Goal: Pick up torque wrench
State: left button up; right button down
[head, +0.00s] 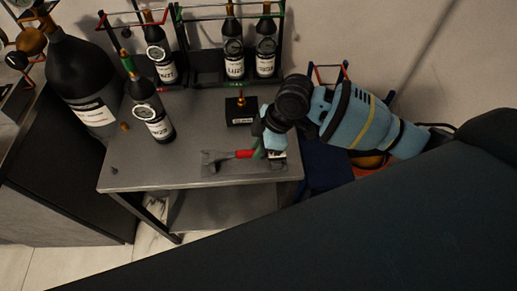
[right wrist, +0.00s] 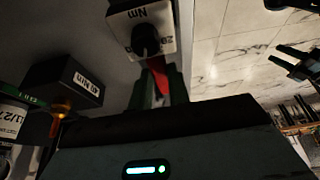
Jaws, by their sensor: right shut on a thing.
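The torque wrench shows in the head view as a red handle (head: 244,154) at the front right of the grey table. My right gripper (head: 264,149) comes down over it from the right and is shut on it. A white-faced block with a dial, marked Nm, shows just beyond the fingers in the right wrist view (right wrist: 145,36). The red handle (right wrist: 160,78) passes between the fingers (right wrist: 158,92) there. A grey holder (head: 213,161) lies under the wrench; whether they touch is unclear. My left gripper is not in view.
A black box (head: 240,112) with a brass knob stands just behind the gripper. A dark bottle with a gauge (head: 150,112) stands at the table's left, near a large black cylinder (head: 84,80). Racked bottles (head: 234,50) line the back.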

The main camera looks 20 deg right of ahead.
jog(key=shift+s+a+r, duration=0.15)
jog(key=shift+s+r, duration=0.05)
jog(key=shift+r, duration=0.4)
jog(key=shift+s+a+r, duration=0.1)
jog(key=shift+s+r, duration=0.05)
jog(key=shift+r, duration=0.4)
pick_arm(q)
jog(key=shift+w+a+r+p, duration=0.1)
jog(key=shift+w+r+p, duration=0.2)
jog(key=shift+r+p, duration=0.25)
pick_arm(e)
jog(key=s+a+r, duration=0.1)
jog(key=s+a, duration=0.7)
jog(key=s, duration=0.5)
jog(key=shift+r, duration=0.1)
jog(key=c, duration=1.9)
grip_release()
jog(key=shift+w, duration=0.1)
grip_shut()
